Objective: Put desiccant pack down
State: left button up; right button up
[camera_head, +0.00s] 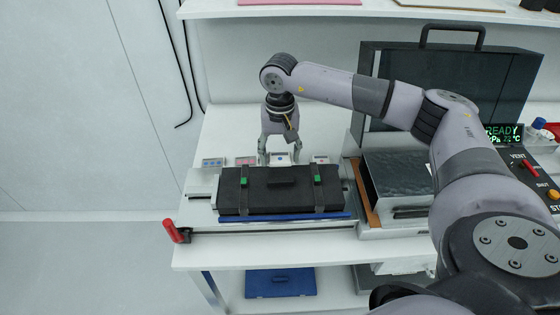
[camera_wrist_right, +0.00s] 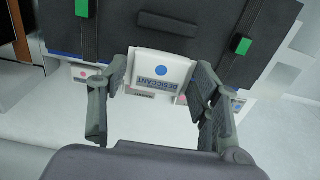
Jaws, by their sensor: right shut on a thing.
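The desiccant pack (camera_wrist_right: 162,67) is a small white packet with a blue label reading DESICCANT and a blue dot. My right gripper (camera_wrist_right: 160,100) is shut on it, one finger at each side, beside the black case's edge. In the head view the right gripper (camera_head: 280,157) points down just behind the black case (camera_head: 265,200), and the pack (camera_head: 280,159) shows between its fingers. I cannot tell whether the pack touches the surface below. My left gripper is not in view.
The black case has two straps with green buckles (camera_head: 317,180). Small cards with coloured dots (camera_head: 213,162) lie behind it. A red-handled clamp (camera_head: 173,231) is at the front left. A chamber with an open dark lid (camera_head: 470,80) stands to the right.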

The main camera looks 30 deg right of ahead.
aim_at(280, 157)
notch_tip(280, 157, down, 4)
jog(key=shift+r+p, duration=0.2)
jog(key=shift+p, duration=0.3)
jog(key=shift+f, duration=0.45)
jog(key=o, duration=1.1)
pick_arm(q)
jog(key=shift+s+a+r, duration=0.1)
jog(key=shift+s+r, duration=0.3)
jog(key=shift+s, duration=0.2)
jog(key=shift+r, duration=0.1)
